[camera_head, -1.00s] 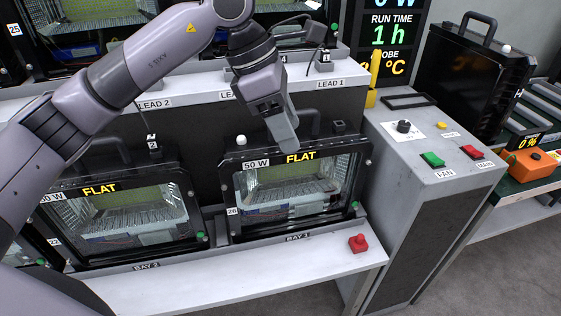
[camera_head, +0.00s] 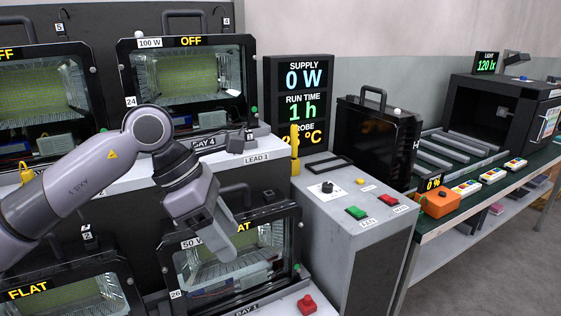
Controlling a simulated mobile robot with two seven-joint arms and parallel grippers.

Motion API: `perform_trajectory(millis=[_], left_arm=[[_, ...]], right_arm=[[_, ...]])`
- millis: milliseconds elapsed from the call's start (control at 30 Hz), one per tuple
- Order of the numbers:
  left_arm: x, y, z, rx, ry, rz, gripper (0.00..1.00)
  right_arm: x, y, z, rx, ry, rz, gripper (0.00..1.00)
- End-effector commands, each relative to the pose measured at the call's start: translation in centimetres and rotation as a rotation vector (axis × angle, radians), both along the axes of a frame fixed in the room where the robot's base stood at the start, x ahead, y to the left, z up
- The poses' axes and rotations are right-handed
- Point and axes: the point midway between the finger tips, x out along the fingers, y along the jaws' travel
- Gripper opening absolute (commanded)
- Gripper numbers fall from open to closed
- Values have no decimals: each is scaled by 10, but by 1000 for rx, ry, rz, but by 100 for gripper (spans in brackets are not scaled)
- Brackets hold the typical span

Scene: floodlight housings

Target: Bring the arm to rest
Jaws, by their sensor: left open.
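My left arm comes in from the left. Its gripper (camera_head: 222,243) hangs in front of the upper part of the 50 W floodlight housing (camera_head: 262,262) in bay 1, whose label is partly covered. The gripper is open, and I see nothing held in it. Whether it touches the housing cannot be told from this view. My right gripper is not in view.
A 100 W floodlight (camera_head: 190,85) reading OFF stands on the upper shelf. To the right are the control box (camera_head: 350,195) with green and red buttons, a black floodlight (camera_head: 375,140) and an orange device (camera_head: 438,203) on a bench. A red button (camera_head: 307,304) is at the bottom.

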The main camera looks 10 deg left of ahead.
Motion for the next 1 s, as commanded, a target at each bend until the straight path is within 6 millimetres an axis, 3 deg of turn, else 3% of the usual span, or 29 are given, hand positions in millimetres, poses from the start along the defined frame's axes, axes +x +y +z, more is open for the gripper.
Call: perform_trajectory(millis=[133, 300, 500, 633, 767, 867, 1000], left_arm=[[-24, -47, -16, -241, 138, -17, 55], [-55, -99, -13, -605, 365, 34, 55], [-68, -128, 7, -1010, 665, 202, 55], [-61, -126, 15, -1252, 871, 370, 55], [-46, -112, 11, -1472, 1082, 584, 55], [-33, -93, -4, -1622, 1243, 779, 55], [-20, -59, -44, -1797, 1460, 1095, 55]], right_arm=[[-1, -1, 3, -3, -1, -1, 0], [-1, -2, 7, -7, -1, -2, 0], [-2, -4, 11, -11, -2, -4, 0], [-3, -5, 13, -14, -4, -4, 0], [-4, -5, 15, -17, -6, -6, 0], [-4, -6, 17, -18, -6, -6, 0], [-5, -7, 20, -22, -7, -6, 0]])
